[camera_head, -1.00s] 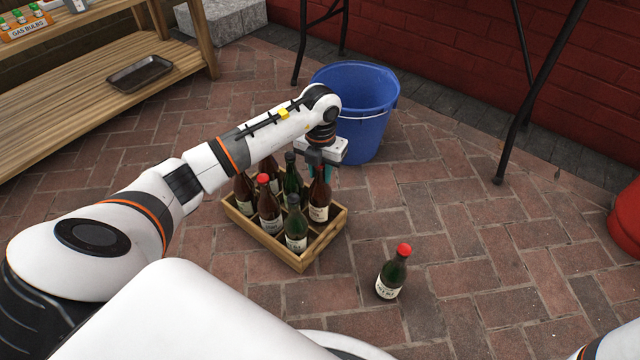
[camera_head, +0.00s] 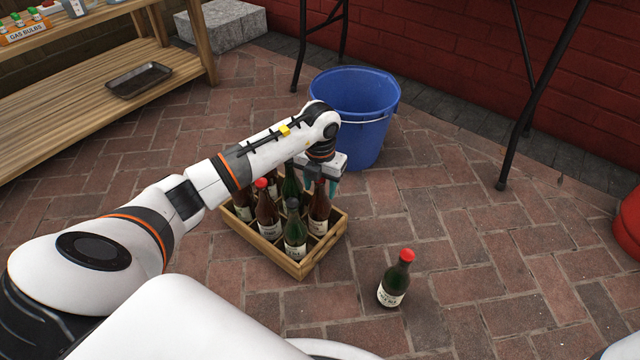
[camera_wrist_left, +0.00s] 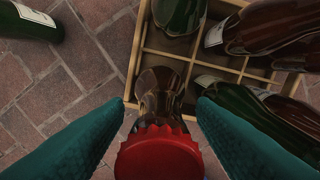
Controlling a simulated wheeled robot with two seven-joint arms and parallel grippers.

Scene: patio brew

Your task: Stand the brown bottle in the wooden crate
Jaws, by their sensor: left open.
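The brown bottle (camera_head: 318,208) stands upright at the right corner of the wooden crate (camera_head: 300,270), its lower part behind the crate wall. Its red cap (camera_wrist_left: 160,153) and brown shoulder show in the left wrist view, above a corner compartment. My left gripper (camera_wrist_left: 161,104) is open, with one teal finger on each side of the bottle's top and gaps beside the neck. In the head view the left gripper (camera_head: 322,184) hides the bottle's cap. My right gripper is out of view.
Other green and brown bottles (camera_head: 294,240) stand in the crate. A green bottle with a red cap (camera_head: 394,280) stands on the bricks to the right. A blue bucket (camera_head: 365,110) is right behind the crate. Black table legs (camera_head: 515,140) stand farther right.

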